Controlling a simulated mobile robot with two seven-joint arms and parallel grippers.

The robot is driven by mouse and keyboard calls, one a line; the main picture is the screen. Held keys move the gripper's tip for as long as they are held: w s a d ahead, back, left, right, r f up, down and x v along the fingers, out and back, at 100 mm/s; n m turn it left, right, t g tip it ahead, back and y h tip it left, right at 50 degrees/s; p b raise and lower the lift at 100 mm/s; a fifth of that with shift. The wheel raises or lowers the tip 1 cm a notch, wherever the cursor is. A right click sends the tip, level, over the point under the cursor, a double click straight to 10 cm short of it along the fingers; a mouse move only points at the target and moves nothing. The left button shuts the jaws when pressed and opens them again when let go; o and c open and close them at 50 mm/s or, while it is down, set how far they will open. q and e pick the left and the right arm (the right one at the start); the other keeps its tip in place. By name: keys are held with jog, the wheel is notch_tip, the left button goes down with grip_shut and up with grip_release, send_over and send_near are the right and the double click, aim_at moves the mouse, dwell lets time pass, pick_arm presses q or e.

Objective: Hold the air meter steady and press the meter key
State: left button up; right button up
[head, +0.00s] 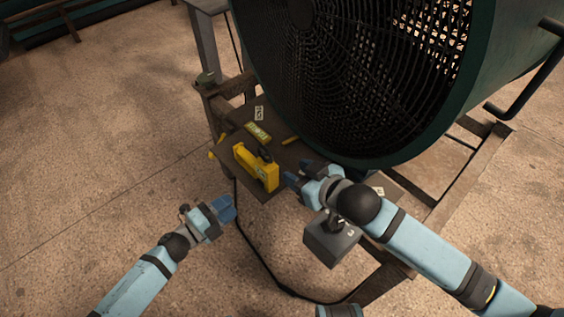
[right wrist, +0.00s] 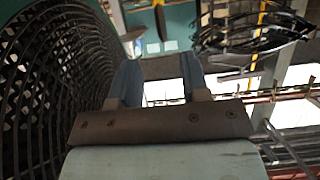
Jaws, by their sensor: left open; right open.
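The air meter appears to be the yellow device (head: 250,164) with a dark part on top, near the front edge of a small dark table below the large fan. Its key is too small to make out. My left gripper (head: 229,207) is open and empty, in front of the table edge, below and left of the meter and apart from it. My right gripper (head: 297,174) is open, just right of the meter in the head view; I cannot tell whether it touches. In the right wrist view its two blue fingers (right wrist: 160,82) are apart with nothing held between them.
The large caged fan (head: 350,70) stands close behind my right gripper, and its grille fills the left of the right wrist view (right wrist: 50,80). A yellow label-like piece (head: 258,132) and a small tag (head: 259,113) lie on the table (head: 276,124). Open floor (head: 100,150) lies left.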

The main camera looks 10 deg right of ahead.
aim_at(273, 160)
jog(key=x, duration=1.2)
jog(key=shift+w+a, duration=0.2)
grip_shut()
dwell(0.4)
dwell(1.6)
pick_arm(q)
grip_shut()
dwell(0.5)
dwell(1.1)
